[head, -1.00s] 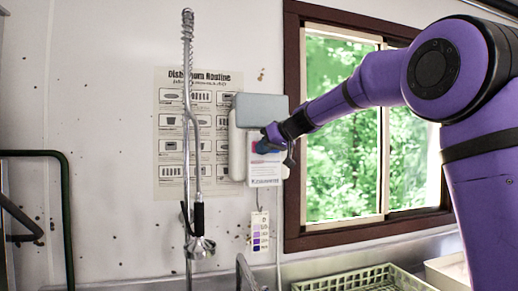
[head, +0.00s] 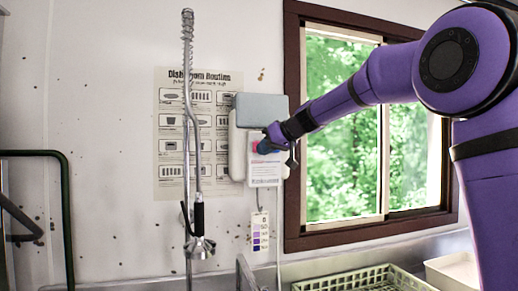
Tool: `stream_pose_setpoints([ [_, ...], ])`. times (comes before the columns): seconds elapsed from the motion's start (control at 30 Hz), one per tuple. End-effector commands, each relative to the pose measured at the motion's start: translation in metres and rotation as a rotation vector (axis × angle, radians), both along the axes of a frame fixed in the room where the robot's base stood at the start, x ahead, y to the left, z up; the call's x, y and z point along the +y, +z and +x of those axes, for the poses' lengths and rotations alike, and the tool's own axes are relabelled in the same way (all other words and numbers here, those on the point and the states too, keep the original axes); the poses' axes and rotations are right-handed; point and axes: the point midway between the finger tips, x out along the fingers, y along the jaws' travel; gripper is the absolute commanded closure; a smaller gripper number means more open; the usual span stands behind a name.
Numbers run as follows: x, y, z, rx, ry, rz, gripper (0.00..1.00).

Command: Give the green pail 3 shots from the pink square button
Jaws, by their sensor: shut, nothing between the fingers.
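The wall dispenser (head: 264,177) hangs left of the window, with a white front under a grey top. A small pink patch (head: 256,146) shows on its front at the left edge of my gripper; its square outline is mostly covered. My gripper (head: 266,145) is shut and empty, in front of the dispenser's upper face. A bluish patch shows by the fingertips; I cannot tell if it is a button or part of the gripper. I cannot tell whether the fingertips touch the pink patch. No green pail is in view.
A spray hose with a metal head (head: 200,245) hangs left of the dispenser. A colour strip card (head: 260,231) hangs below it. A pale green rack (head: 365,280) and a white tub (head: 452,271) stand at lower right. A dark green rail (head: 66,210) is at left.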

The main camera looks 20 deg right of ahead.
Motion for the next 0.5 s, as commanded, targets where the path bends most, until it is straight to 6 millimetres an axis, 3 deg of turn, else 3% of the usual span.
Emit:
stream_pose_setpoints([
  [0.5,0.0002,0.0003,-0.0096,-0.001,0.000,-0.001,1.00],
])
